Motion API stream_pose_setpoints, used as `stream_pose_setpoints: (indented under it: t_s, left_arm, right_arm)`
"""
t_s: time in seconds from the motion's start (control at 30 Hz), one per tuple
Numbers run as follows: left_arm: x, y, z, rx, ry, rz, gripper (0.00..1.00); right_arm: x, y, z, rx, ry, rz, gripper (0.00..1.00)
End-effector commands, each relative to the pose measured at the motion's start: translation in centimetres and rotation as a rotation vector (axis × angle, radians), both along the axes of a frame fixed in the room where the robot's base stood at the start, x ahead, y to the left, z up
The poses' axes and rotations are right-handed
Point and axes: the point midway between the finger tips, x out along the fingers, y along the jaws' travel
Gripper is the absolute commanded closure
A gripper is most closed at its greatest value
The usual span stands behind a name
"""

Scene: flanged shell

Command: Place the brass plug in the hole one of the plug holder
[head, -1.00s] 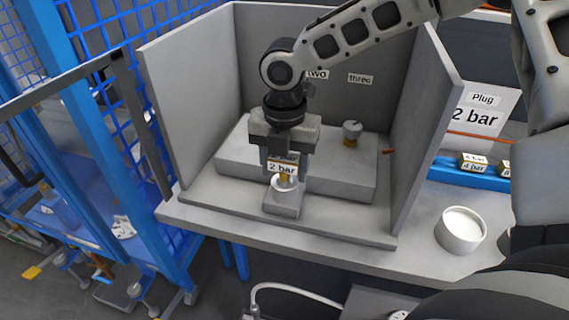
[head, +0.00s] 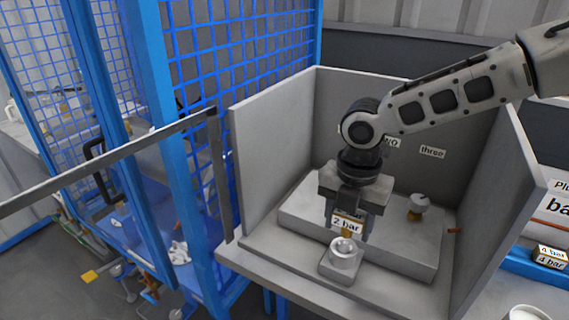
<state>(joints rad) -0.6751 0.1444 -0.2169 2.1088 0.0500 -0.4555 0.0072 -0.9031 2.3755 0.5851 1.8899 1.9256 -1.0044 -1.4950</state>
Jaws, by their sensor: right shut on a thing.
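My right gripper (head: 346,228) comes down from the upper right, inside the grey three-walled box. It is shut on a brass plug (head: 347,221) with a white "2 bar" label; the fingers hide much of the plug. Just in front of and below it, a round metal socket (head: 345,250) sits on a small grey block, and its top opening shows. I cannot tell whether the plug touches the socket. The grey plug holder step (head: 305,215) lies behind. Labels "two" (head: 391,142) and "three" (head: 432,152) are on the back wall; no "one" label is visible. My left gripper is out of view.
A grey-topped knob with a brass base (head: 417,206) stands on the step at right. The box's side walls (head: 500,220) flank the arm closely. Brass "4 bar" plugs (head: 550,256) sit on a blue rack at far right. A blue mesh fence (head: 240,50) stands at left.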

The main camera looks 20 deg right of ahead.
Motion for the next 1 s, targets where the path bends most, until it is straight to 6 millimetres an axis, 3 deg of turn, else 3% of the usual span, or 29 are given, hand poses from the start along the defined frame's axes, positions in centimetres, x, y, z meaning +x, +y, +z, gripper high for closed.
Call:
stream_pose_setpoints:
  t_s: [0.17, 0.37, 1.0]
  left_arm:
    - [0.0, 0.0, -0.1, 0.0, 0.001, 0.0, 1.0]
    - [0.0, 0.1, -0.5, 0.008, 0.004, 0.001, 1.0]
    - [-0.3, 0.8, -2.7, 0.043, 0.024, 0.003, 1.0]
  right_arm:
    - [0.0, 0.1, 0.0, 0.0, 0.0, -0.03, 0.72]
    - [-0.4, 1.0, -0.2, -0.003, 0.003, -0.284, 0.72]
    - [-2.1, 5.4, -1.1, -0.005, -0.003, -1.696, 0.72]
